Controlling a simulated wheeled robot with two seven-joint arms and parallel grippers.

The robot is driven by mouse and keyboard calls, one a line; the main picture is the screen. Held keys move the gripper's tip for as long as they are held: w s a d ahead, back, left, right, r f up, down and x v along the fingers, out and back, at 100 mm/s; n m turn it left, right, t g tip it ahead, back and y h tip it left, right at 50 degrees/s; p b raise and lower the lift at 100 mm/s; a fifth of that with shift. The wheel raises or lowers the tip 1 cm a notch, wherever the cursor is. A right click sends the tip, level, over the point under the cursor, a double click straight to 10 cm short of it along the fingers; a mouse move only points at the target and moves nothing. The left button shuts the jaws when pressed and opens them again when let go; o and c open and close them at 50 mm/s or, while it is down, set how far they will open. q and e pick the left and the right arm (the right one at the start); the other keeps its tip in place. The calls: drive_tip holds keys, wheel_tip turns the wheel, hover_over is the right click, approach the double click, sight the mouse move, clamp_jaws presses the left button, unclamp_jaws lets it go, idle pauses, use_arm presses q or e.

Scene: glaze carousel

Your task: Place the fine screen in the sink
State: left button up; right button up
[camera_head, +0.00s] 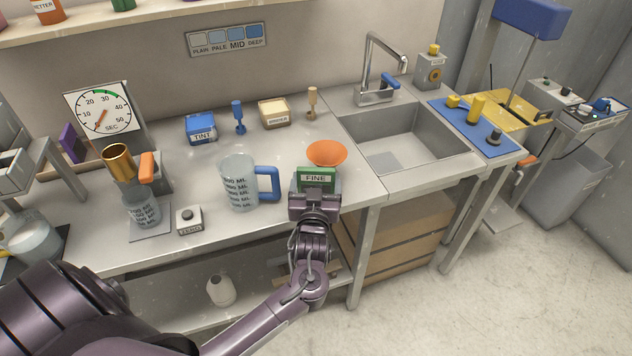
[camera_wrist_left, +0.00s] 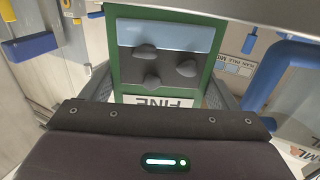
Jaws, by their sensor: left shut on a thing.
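The fine screen (camera_head: 317,176) is a green block with a white FINE label, at the counter's front right in the head view. My left gripper (camera_head: 315,192) is shut on it from the near side. My right gripper is not in view.
An orange dish (camera_head: 326,153) is just behind the screen. A clear jug (camera_head: 238,183) with a blue handle stands left of my gripper. A blue mat (camera_head: 470,125) with yellow and dark pieces lies right of the sink. The basin looks clear inside.

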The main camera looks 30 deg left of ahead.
use_arm(q)
drive_tip(key=o, duration=1)
drive_tip(key=shift+f, duration=0.1)
drive_tip(key=shift+c, duration=0.2)
drive_tip(key=shift+r, duration=0.25)
drive_tip(key=b+v, duration=0.1)
drive_tip(key=v, duration=1.1)
drive_tip(key=shift+f, duration=0.1)
drive_tip(key=s+d+f+m+g+h, duration=0.1)
drive_tip(key=s+f+m+g+h, duration=0.15)
drive_tip(key=f, duration=0.85)
drive_tip(key=s+d+f+m+g+h, duration=0.1)
drive_tip(key=s+f+m+g+h, duration=0.15)
drive_tip(key=f, duration=0.95)
drive_tip(key=s+d+f+m+g+h, duration=0.1)
drive_tip(key=s+f+m, duration=0.15)
drive_tip(key=f, duration=0.85)
drive_tip(key=s+f+g, duration=0.3)
drive_tip(key=s+f, duration=0.3)
drive_tip(key=s, duration=0.3)
drive_tip(key=s+a+f+g+h, duration=0.1)
drive_tip(key=s+f+g, duration=0.2)
drive_tip(key=s+f, duration=0.3)
drive_tip(key=s+f+g+h, duration=0.1)
drive_tip(key=s+f+g, duration=0.2)
drive_tip(key=s, duration=1)
wheel_tip(320, 180, down, 3)
drive_tip(key=shift+s+a+f, duration=0.1)
drive_tip(key=shift+s+a, duration=0.05)
drive_tip(key=shift+a, duration=0.05)
